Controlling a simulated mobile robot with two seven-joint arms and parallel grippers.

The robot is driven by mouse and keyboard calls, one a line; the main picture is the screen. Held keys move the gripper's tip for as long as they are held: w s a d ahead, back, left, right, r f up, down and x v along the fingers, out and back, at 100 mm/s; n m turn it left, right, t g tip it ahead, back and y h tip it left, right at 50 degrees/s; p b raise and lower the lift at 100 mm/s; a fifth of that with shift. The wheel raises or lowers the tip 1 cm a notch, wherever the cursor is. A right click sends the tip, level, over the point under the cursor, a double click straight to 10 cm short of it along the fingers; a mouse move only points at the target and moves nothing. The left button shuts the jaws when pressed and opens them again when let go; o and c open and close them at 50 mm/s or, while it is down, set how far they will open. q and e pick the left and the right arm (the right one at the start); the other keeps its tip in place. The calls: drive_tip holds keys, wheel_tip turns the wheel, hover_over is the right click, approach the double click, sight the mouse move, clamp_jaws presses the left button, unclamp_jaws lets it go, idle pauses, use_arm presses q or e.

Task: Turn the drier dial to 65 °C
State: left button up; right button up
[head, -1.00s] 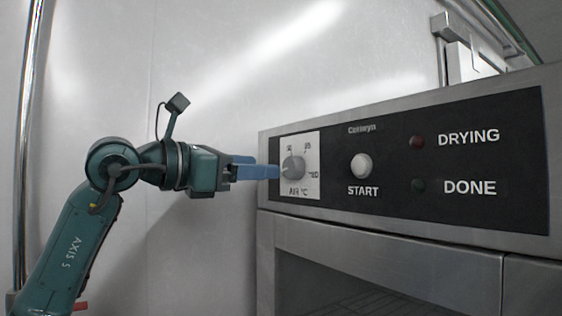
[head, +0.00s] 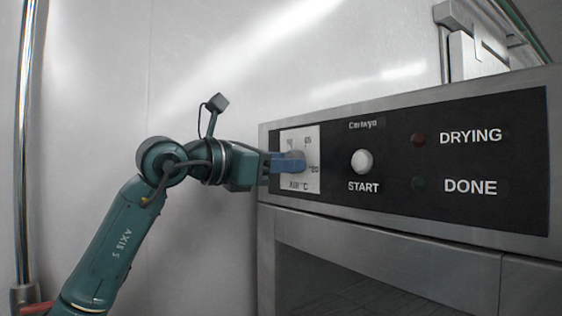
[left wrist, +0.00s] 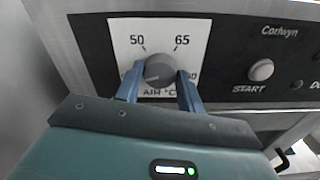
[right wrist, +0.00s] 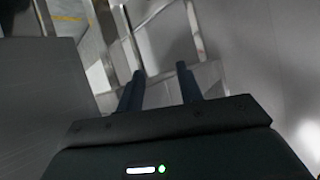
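The grey dial (head: 297,154) is on a white scale plate at the left end of the drier's black panel. The left wrist view shows the dial (left wrist: 159,69) with 50 at its upper left and 65 at its upper right; a right-hand number is partly hidden. I cannot clearly tell where the dial points. My left gripper (head: 290,161) is at the dial. Its blue fingers (left wrist: 160,76) stand apart on either side of the dial, with seemingly narrow gaps. My right gripper (right wrist: 162,80) is open and empty, away from the panel, and is outside the head view.
The white START button (head: 362,161) is right of the dial, then the dark red DRYING lamp (head: 418,140) and dark green DONE lamp (head: 419,183). The drier door (head: 380,262) is below the panel. A pale wall stands behind my left arm.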

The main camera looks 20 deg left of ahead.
use_arm(q)
drive_tip(key=c, duration=0.5)
drive_tip(key=shift+f+m+p, duration=0.2)
drive_tip(key=shift+m+p, duration=0.65)
drive_tip(key=shift+m, duration=12.95)
drive_tip(key=o, duration=1)
